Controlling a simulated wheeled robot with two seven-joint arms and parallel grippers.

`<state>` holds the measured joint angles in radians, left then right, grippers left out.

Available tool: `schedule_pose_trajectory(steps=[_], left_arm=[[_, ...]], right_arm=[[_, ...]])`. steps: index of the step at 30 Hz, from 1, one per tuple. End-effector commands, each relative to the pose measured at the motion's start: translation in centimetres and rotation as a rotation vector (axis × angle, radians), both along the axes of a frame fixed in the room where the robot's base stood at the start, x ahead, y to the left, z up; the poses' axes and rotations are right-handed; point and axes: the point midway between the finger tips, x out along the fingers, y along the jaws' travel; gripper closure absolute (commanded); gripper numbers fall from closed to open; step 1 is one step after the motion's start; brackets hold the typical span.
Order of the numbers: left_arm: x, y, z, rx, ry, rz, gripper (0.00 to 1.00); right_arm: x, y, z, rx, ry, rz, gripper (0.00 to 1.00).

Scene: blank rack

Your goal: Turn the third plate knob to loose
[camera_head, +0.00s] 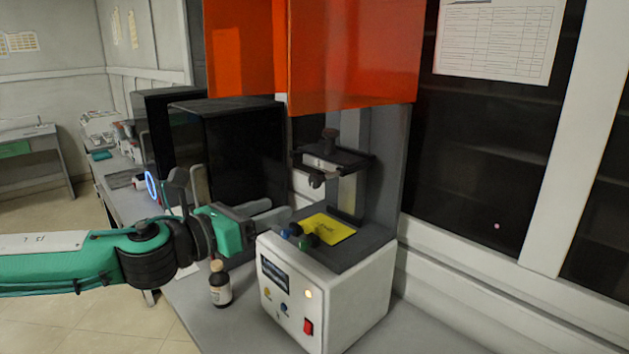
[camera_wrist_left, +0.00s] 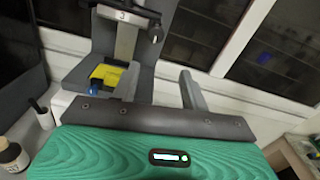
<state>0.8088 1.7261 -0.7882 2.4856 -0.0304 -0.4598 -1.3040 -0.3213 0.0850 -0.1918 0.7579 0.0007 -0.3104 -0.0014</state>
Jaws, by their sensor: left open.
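A printer-like machine (camera_head: 325,300) has a plate holder (camera_head: 345,160) on its column under a raised orange cover. A dark knob (camera_head: 329,134) stands on top of the holder, and another dark knob part (camera_head: 316,181) shows at its front. In the left wrist view a label reading "3" (camera_wrist_left: 121,17) is on the holder, with a dark knob (camera_wrist_left: 154,33) beside it. Which way the knob is set cannot be read. My left gripper (camera_head: 235,198) is open and empty, left of the machine and apart from the knobs. My right gripper is not in view.
A yellow plate (camera_head: 328,229) and small blue, green and black knobs (camera_head: 298,235) are on the machine's deck. A brown bottle (camera_head: 220,284) stands on the bench close below my left gripper. A black box (camera_head: 240,145) stands behind. The orange cover (camera_head: 350,55) hangs above the holder.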

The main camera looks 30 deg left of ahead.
Motion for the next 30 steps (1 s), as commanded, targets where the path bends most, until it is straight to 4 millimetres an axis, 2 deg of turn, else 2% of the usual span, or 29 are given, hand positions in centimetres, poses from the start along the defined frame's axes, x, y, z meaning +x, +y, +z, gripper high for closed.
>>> schedule_pose_trajectory(steps=[4, 11, 20, 30], left_arm=[[-0.9, 1.3, 1.6, 0.096, -0.044, 0.008, 0.55], [-0.8, 1.5, 2.1, 0.123, -0.055, 0.007, 0.55], [1.7, 0.5, 2.2, 0.118, -0.052, 0.005, 0.55], [5.2, -0.6, 2.2, 0.117, -0.055, 0.006, 0.55]], right_arm=[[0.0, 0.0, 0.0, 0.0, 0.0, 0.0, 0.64], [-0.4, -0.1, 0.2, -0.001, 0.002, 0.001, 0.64], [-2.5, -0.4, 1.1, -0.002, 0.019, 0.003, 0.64], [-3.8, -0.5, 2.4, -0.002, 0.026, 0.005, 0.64]])
